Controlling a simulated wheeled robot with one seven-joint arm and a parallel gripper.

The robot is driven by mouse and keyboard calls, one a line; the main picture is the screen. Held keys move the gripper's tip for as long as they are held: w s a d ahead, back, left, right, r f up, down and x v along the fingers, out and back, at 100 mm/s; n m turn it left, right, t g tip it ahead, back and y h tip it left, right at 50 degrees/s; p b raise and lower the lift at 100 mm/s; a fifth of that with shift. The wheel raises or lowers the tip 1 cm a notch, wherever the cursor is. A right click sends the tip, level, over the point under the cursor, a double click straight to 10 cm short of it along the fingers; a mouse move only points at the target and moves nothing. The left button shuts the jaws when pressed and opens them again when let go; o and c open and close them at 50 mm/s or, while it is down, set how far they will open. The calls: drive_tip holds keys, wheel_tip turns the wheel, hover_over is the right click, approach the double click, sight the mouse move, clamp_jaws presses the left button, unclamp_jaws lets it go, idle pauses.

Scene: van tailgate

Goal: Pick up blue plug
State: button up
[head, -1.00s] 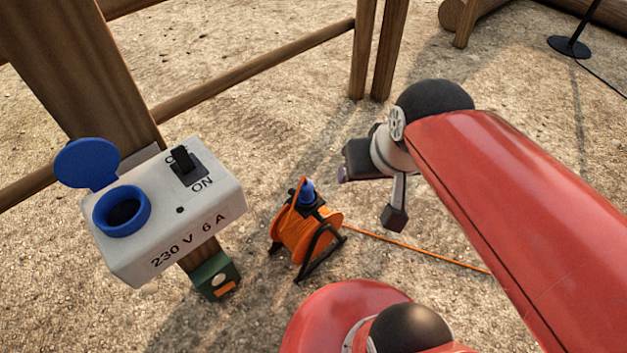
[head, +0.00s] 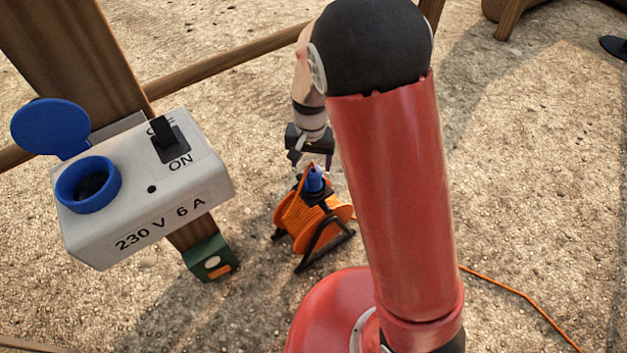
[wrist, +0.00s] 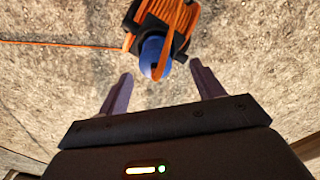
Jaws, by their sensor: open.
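The blue plug (head: 314,180) sits on top of the orange cable reel (head: 298,222), with an orange cable running from it. In the wrist view the blue plug (wrist: 152,58) shows just beyond the fingertips and roughly between their lines, with the orange cable crossing it. My gripper (head: 311,164) is above and close to the plug in the head view. In the wrist view my gripper (wrist: 160,78) has its two fingers spread apart with nothing between them. Whether a finger touches the plug cannot be told.
A white power box (head: 150,195) marked 230 V 6 A, with a blue socket (head: 88,185) and open lid (head: 50,128), is mounted on a wooden post (head: 75,50) at left. A small green box (head: 210,259) is below it. Gravelly ground lies open at right.

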drive_tip(key=f, duration=0.7)
drive_tip(key=shift+s+d+f+b, duration=0.1)
drive_tip(key=shift+d+b, duration=0.25)
drive_tip(key=shift+c, duration=0.4)
drive_tip(key=c, duration=1.1)
wheel_tip(320, 180, up, 49)
drive_tip(key=p, duration=0.6)
drive_tip(key=shift+f, duration=0.1)
